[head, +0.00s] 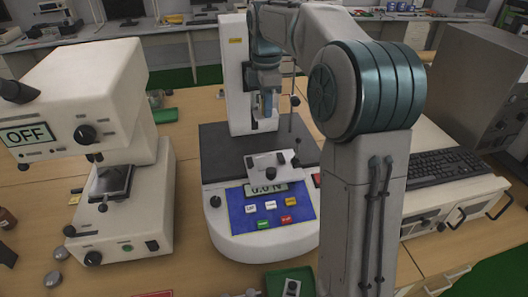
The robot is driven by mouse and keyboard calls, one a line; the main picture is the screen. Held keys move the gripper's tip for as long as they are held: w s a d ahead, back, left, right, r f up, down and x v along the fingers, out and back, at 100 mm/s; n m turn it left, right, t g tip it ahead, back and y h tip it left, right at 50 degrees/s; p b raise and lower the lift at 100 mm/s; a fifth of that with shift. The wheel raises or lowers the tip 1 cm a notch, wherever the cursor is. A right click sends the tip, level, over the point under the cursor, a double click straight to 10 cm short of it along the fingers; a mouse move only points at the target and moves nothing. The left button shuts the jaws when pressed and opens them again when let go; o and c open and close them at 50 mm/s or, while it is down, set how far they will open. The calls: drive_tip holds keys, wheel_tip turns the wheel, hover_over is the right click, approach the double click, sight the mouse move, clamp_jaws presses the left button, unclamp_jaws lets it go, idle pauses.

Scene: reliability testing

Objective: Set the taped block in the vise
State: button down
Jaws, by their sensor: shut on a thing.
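My gripper (266,92) hangs at the end of my arm in front of the white column of the test stand. It is shut on a small piece with a light blue face, which looks like the taped block (268,102); its outline is small and partly hidden by the fingers. A pale grey clamp with dark knobs, which looks like the vise (271,168), sits at the front of the test stand's dark bed (222,150). The gripper and block are above and behind this clamp, apart from it.
A thin dark upright rod (291,117) stands right of the gripper. A white instrument marked OFF (85,120) is at left. A control panel (268,208) fronts the stand. A green tray (275,281) lies at the front, and a keyboard (450,163) at right.

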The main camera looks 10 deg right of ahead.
sight(266, 163)
wheel_tip(266, 163, down, 16)
drive_tip(key=shift+s+f+p, duration=0.15)
drive_tip(key=shift+f+p, duration=0.05)
drive_tip(key=shift+p, duration=0.15)
drive_tip(key=shift+f, duration=0.1)
drive_tip(key=c, duration=1.2)
unclamp_jaws()
